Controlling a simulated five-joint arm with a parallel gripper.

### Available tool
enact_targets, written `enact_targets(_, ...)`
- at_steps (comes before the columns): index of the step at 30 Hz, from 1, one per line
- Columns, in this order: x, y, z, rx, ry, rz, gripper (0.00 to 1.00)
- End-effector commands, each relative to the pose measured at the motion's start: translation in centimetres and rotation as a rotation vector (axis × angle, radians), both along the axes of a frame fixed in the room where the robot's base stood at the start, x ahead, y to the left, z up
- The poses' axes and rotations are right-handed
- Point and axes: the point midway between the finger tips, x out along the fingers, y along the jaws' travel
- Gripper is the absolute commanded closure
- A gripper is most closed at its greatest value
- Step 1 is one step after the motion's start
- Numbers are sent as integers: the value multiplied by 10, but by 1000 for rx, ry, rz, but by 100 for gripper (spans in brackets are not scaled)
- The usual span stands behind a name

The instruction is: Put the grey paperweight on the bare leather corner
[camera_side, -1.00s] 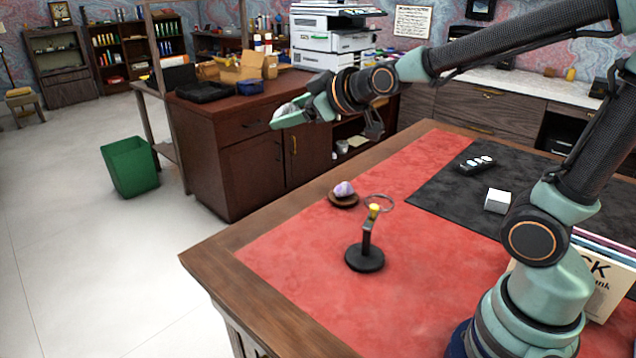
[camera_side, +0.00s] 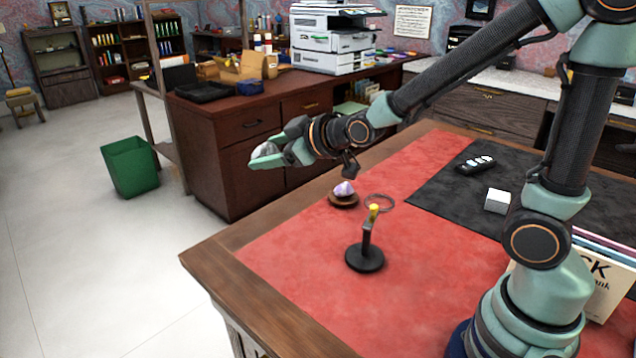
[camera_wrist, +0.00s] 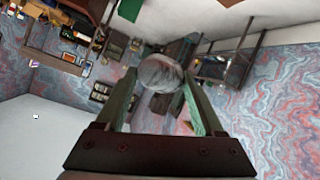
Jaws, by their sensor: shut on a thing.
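My gripper (camera_side: 279,156) is shut on the grey paperweight (camera_side: 264,153), a rounded, glossy stone-like piece. In the wrist view the paperweight (camera_wrist: 160,72) sits between the two green fingertips. It is held in the air above the far left edge of the desk, pointing away from the desk. The red leather (camera_side: 310,262) covers the front left part of the desk top. Its left front corner is bare.
A black stand with a yellow tip (camera_side: 366,247) stands on the leather. Behind it are a purple crystal on a brown dish (camera_side: 343,200) and a metal ring (camera_side: 379,204). Books (camera_side: 592,283) stand at right.

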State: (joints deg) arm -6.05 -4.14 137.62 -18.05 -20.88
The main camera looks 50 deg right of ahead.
Motion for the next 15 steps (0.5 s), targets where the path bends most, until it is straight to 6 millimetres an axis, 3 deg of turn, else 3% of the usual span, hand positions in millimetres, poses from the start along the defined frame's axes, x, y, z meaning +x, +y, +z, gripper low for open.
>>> enact_targets(1,0,8,-12,-1,7,16,100)
enact_targets(6,-1,22,-33,0,0,47,100)
enact_targets(15,-1,26,-37,1,-4,55,100)
